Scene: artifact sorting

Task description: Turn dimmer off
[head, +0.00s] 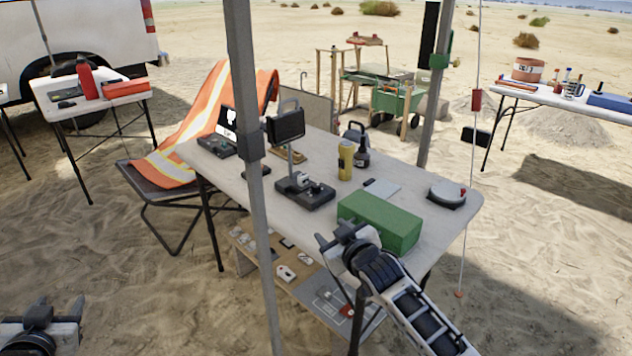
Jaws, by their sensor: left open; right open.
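No part is clearly marked as a dimmer. A dark device (305,193) with a base, an upright post and a panel-like head (286,127) stands mid-table, with small controls on its base too small to read. My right gripper (334,240) is open and empty at the table's front edge, in front of the green box (388,222) and apart from the dark device. My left gripper (58,308) is open and empty at the lower left, over the sand and away from the table.
The white table (428,168) also holds a yellow cylinder (345,160), a round grey device (447,193) and a small dark unit (217,146). A low shelf (300,290) sits below.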

